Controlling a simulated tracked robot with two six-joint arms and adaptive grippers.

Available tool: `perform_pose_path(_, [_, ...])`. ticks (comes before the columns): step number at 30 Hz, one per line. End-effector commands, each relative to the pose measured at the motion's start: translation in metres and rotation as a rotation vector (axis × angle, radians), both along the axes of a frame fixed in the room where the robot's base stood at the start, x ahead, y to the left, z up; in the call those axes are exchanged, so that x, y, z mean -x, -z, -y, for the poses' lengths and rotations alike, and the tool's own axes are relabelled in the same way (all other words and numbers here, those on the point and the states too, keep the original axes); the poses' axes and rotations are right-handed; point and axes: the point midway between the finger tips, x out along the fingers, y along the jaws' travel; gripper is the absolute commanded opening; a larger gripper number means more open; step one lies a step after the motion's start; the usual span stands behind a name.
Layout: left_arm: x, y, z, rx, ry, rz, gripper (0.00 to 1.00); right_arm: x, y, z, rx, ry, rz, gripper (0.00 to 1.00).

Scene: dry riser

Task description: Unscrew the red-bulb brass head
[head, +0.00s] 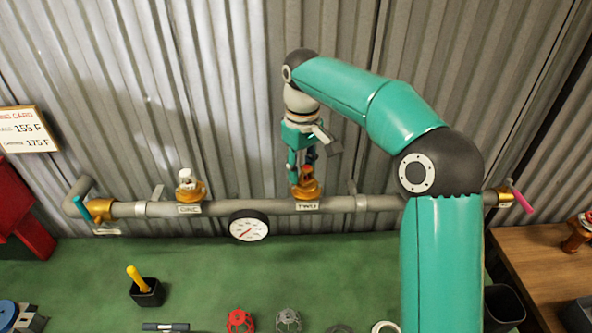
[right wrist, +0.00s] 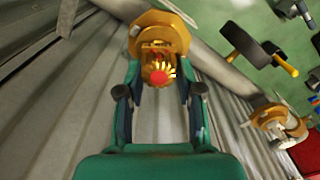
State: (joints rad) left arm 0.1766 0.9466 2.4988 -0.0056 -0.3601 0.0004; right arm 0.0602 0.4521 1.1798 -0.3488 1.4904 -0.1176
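The brass head with the red bulb (head: 307,182) stands upright on the grey pipe (head: 335,204), above a label that seems to read TWU. In the right wrist view its red bulb (right wrist: 158,77) shows between the yellow-brass frame arms, with a wider brass fitting (right wrist: 155,22) beyond. My right gripper (head: 302,170) comes down from above, its teal fingers on either side of the head. In the right wrist view the gripper (right wrist: 158,85) is spread around the head. Whether the pads touch it is not clear. My left gripper is in neither view.
A white-topped brass fitting (head: 187,187) stands left on the pipe. A round gauge (head: 249,226) hangs below the pipe. On the green surface are a black cup (head: 148,292) with a yellow handle and a red part (head: 239,321). Corrugated metal (head: 215,90) stands close behind.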

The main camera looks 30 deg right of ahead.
Motion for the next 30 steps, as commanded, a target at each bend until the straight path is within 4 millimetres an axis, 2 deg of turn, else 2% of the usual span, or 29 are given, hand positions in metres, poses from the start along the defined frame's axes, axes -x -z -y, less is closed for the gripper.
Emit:
perform_pose_path(1, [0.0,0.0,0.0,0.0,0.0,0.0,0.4,0.0,0.0,0.0,0.0,0.0,0.0,0.47])
perform_pose_path(3, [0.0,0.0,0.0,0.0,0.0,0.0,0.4,0.0,0.0,0.0,0.0,0.001,-0.001,0.56])
perform_pose_path(13, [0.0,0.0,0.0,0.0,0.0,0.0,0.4,0.001,0.0,0.001,0.001,0.032,-0.002,0.56])
perform_pose_path(22, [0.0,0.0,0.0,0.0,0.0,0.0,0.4,0.002,0.0,0.008,0.001,0.408,-0.003,0.56])
perform_pose_path(30, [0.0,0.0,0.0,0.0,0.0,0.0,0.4,0.003,0.0,0.011,0.001,0.598,-0.003,0.56])
